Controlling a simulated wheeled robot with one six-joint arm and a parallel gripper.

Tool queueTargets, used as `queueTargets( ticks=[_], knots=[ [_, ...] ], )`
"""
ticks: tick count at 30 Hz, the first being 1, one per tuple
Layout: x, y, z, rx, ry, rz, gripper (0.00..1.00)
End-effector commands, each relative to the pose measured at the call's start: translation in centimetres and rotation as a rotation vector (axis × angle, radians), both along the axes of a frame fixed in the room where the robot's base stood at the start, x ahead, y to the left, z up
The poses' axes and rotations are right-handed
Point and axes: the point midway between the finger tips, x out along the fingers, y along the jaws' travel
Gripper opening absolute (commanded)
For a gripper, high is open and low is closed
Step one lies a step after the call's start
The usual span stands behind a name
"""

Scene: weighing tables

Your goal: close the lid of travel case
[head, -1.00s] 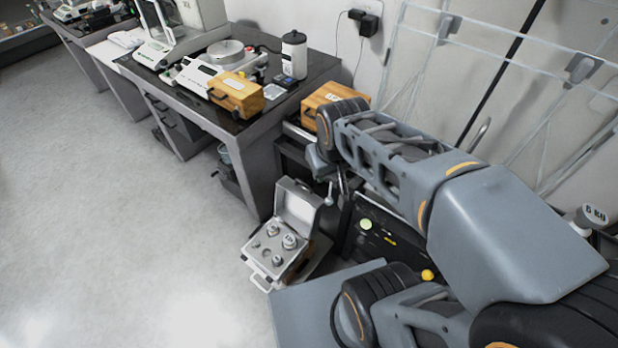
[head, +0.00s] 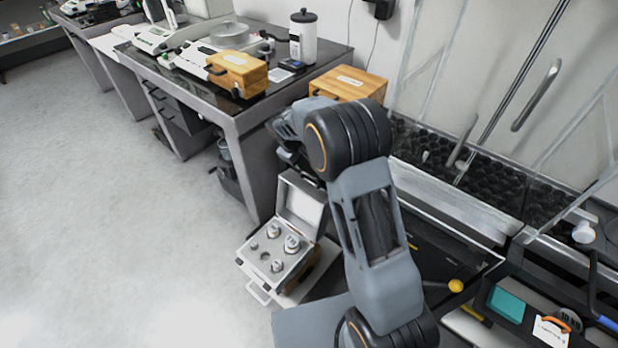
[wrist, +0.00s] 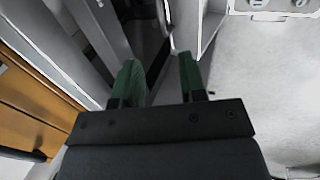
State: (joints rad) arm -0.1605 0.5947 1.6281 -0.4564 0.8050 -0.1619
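The travel case (head: 268,278) is a silver box near the floor, left of my arm in the head view. Its lid (head: 301,206) stands open, tilted up at the back, with a pale lining. Several metal weights sit in the case's insert. In the wrist view only part of the case (wrist: 282,14) shows, at the top right edge. My gripper (wrist: 161,76) has two green fingers, spread apart with nothing between them. It is away from the case and lid.
A dark weighing table (head: 232,112) with balances stands behind the case. A wooden box (head: 348,84) sits right of it, close to my arm. A glass-fronted cabinet fills the right side. The floor (head: 120,230) left of the case is clear.

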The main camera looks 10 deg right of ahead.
Motion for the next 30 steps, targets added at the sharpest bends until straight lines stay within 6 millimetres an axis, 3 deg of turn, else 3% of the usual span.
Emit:
queueTargets(
  ticks=[6,15,21,30],
  knots=[
    [0.8,-1.3,-4.3,0.0,0.003,-0.002,0.38],
    [1.8,-2.7,-8.9,0.0,0.002,-0.002,0.38],
    [2.2,-3.3,-10.5,0.0,0.002,-0.003,0.38],
    [2.4,-3.4,-11.0,0.001,0.0,-0.002,0.38]
  ],
)
